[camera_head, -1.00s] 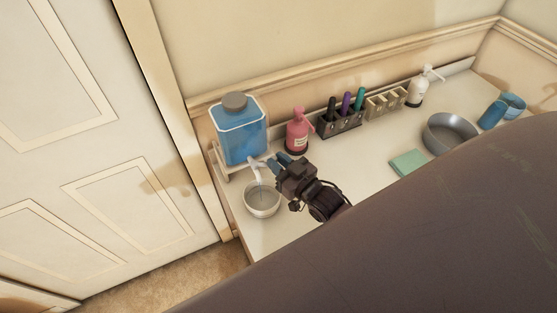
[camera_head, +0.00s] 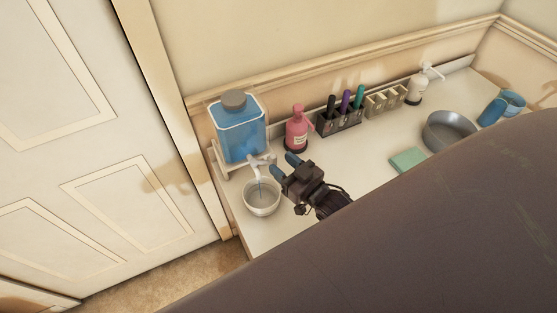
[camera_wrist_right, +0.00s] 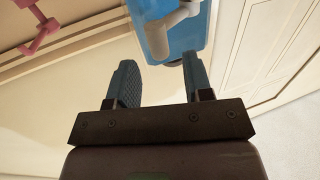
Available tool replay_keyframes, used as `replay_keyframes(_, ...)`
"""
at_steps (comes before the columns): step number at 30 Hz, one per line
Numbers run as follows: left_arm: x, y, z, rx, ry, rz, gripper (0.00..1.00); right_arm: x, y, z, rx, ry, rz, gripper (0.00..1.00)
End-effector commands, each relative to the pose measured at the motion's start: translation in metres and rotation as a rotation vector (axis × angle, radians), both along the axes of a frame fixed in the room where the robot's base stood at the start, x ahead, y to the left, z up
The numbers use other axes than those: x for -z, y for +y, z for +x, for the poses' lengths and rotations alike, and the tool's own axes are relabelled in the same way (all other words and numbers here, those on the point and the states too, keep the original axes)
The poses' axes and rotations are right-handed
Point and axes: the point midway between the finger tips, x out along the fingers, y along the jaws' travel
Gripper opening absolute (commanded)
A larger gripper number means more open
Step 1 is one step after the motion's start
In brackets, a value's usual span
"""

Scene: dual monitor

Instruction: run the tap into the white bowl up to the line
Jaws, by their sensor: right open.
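The blue dispenser (camera_head: 238,130) with a grey cap stands on a white stand at the left end of the counter. Its white tap (camera_head: 260,161) points over the white bowl (camera_head: 262,203), and a thin stream seems to run down into it. The line in the bowl is too small to make out. My right gripper (camera_head: 284,165) is open and empty, just right of the tap and apart from it. In the right wrist view its blue-grey fingers (camera_wrist_right: 160,80) are spread, with the tap (camera_wrist_right: 168,32) and blue dispenser (camera_wrist_right: 184,45) beyond them. My left gripper is out of view.
A pink pump bottle (camera_head: 297,130) stands behind the gripper. A pen holder (camera_head: 340,124), a slotted rack (camera_head: 385,100) and a white pump bottle (camera_head: 416,91) line the wall. The mid-counter is clear.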

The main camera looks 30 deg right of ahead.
Motion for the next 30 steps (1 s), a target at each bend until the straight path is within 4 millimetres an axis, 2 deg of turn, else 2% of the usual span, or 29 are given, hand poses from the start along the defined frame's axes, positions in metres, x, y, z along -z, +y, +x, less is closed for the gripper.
replay_keyframes(3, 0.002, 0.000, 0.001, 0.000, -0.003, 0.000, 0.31, 0.002, -0.005, -0.023, 0.000, 0.002, 0.001, 0.46)
replay_keyframes(9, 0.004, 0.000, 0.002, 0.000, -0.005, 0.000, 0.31, 0.001, -0.013, -0.056, 0.000, 0.002, 0.000, 0.46)
replay_keyframes(15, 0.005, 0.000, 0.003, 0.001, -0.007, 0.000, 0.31, 0.001, -0.018, -0.076, 0.000, 0.000, 0.000, 0.46)
replay_keyframes(30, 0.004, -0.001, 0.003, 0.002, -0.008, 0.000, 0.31, -0.001, -0.019, -0.082, 0.000, -0.002, 0.000, 0.46)
